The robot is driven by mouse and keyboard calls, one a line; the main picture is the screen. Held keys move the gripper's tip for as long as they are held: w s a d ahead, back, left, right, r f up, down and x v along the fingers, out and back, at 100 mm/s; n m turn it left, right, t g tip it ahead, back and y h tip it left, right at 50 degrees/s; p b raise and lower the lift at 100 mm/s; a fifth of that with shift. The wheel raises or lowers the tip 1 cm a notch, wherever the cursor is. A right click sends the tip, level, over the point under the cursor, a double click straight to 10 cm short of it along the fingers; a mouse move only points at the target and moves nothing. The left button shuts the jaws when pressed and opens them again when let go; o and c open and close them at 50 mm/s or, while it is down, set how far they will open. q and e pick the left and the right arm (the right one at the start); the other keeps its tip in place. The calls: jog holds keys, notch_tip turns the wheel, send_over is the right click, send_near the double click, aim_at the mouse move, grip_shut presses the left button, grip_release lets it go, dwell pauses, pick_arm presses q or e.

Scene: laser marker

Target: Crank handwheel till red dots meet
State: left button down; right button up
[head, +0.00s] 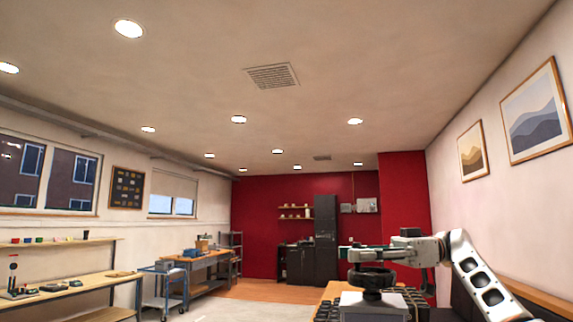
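A black round part that looks like the handwheel (373,277) stands at the lower right of the head view, above a white-grey block (372,301). My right gripper (350,252) reaches in from the right, with its fingers pointing left just above the black part. The fingers overlap each other from this angle, so I cannot tell whether they are open or shut, or whether they touch the wheel. No red dots show. My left gripper is not in view.
The wooden bench (334,290) under the block is mostly cut off by the bottom edge. A shelf with small items (70,285) runs along the left wall. A blue cart (162,283) and dark cabinets (326,240) stand farther back. Floor between them is clear.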

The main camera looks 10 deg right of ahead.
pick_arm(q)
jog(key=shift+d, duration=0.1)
pick_arm(e)
jog(key=shift+w+d+m+t, duration=0.1)
jog(key=shift+d+m+t, duration=0.1)
jog(key=shift+m+t, duration=0.7)
